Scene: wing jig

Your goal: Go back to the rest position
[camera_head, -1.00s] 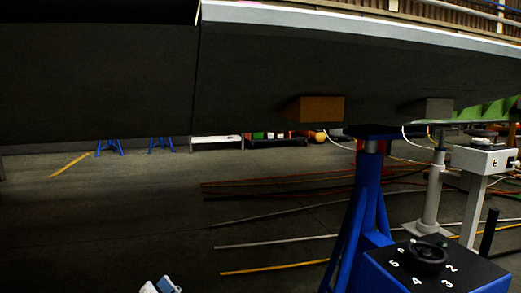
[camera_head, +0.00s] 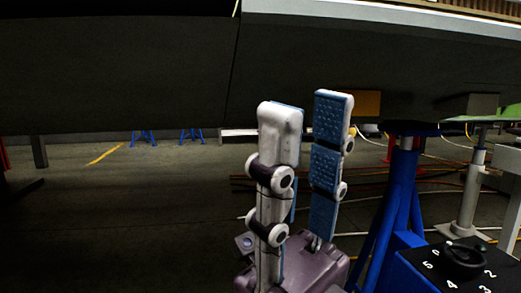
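My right gripper (camera_head: 306,108) stands upright in the lower middle of the head view. Its two fingers, white with blue ridged pads, point up and are apart, with nothing between them. Its tips overlap the lower part of the dark wing (camera_head: 120,80) in the picture; I cannot tell how far apart they are in depth. My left gripper is not in view.
A blue stand (camera_head: 402,190) is to the right of my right gripper. In front of it is a black-topped box with a numbered dial (camera_head: 463,257). An orange-brown block (camera_head: 366,103) is under the wing. Open floor (camera_head: 120,220) lies to the left.

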